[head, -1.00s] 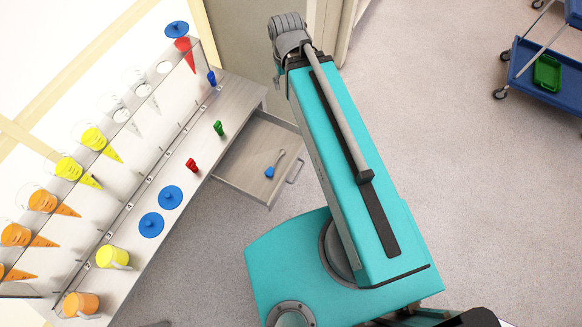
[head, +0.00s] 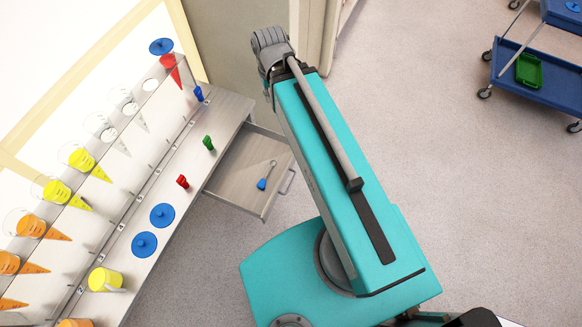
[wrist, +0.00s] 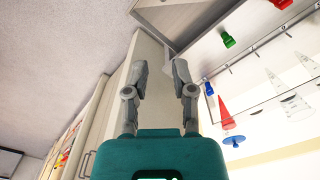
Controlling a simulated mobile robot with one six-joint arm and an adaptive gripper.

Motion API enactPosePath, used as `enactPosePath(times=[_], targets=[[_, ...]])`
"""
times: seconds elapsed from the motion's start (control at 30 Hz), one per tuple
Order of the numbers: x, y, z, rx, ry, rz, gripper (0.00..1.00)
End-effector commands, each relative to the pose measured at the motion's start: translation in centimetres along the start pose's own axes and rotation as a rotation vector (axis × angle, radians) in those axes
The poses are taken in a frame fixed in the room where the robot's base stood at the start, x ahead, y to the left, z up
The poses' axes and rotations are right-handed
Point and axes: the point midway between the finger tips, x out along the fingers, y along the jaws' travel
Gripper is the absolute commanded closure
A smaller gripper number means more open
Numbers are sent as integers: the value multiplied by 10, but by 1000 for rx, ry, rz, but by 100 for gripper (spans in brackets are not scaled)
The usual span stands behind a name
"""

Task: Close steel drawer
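The steel drawer (head: 232,178) is pulled out of the front of the sample bench, with its handle (head: 287,181) at the outer end. A blue-ended spoon-like tool (head: 267,175) lies inside it. My arm stands to the right of the drawer in the head view, its far end beyond the drawer near the back wall. My gripper is hidden there. In the wrist view my gripper (wrist: 160,58) has its two fingers apart and nothing between them. A grey panel at the top of that view may be part of the bench or drawer; I cannot tell which.
The sample bench (head: 150,193) holds a green clip (head: 208,143), a red clip (head: 183,182), blue lids (head: 162,215) and a yellow cup (head: 105,280). A rack of funnels stands behind. A blue trolley (head: 540,90) stands at far right. The floor between is clear.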

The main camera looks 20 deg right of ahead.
Motion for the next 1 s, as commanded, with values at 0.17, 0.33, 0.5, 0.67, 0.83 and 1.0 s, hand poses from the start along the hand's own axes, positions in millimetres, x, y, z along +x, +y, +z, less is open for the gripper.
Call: enactPosePath(times=[0.17, 0.33, 0.5, 0.67, 0.83, 1.0], targets=[[22, 0, 0, 0, 0, 0, 100], [52, 0, 0, 0, 0, 0, 100], [86, 0, 0, 0, 0, 0, 100], [114, 0, 0, -1, 0, 0, 100], [133, 0, 0, -1, 0, 0, 100], [140, -1, 0, -1, 0, 0, 100]])
